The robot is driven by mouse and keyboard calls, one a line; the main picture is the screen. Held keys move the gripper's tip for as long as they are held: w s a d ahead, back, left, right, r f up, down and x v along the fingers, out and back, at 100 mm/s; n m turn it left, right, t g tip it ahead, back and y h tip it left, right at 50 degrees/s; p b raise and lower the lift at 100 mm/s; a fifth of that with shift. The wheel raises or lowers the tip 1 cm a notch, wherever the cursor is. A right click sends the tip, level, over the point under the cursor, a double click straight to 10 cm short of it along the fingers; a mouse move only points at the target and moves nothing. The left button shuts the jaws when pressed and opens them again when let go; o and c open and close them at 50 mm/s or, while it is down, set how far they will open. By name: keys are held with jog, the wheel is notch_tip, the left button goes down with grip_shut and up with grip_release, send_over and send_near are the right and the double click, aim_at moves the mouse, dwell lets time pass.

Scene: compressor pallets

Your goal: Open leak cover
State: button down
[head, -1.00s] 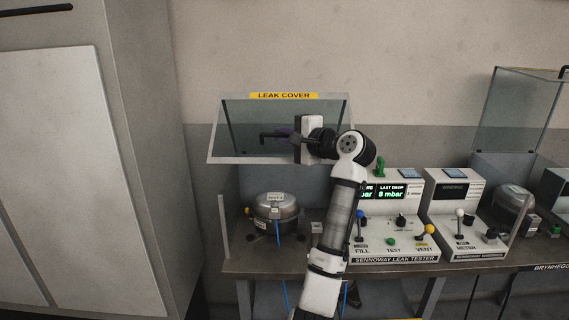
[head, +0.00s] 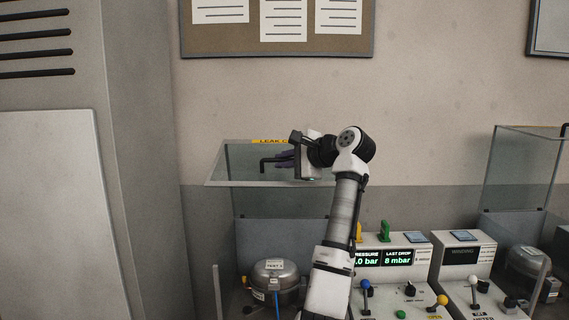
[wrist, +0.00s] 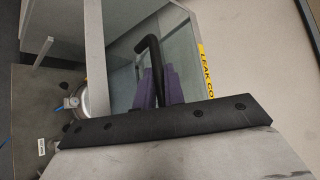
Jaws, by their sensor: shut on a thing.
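The leak cover (head: 235,183) is a clear panel with a pale frame and a yellow LEAK COVER label, partly hidden by my arm. It is raised and tilted above the bench in the head view. Its black bent handle (head: 268,161) shows there and in the wrist view (wrist: 152,55). My gripper (head: 285,159) is at the handle, its purple fingers (wrist: 157,88) shut around it. Below the cover, a metal compressor (head: 274,276) stands on the bench.
The leak tester panel (head: 390,270), with levers and lit displays, stands right of my arm. Another panel (head: 463,265) and a clear cover (head: 518,180) stand farther right. A tall grey cabinet (head: 140,180) borders the left. A notice board (head: 280,53) hangs above on the wall.

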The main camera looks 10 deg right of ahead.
jog(key=shift+f, duration=0.1)
jog(key=c, duration=1.5)
grip_release()
jog(key=b+v, duration=0.4)
jog(key=v, duration=1)
jog(key=shift+b, duration=0.35)
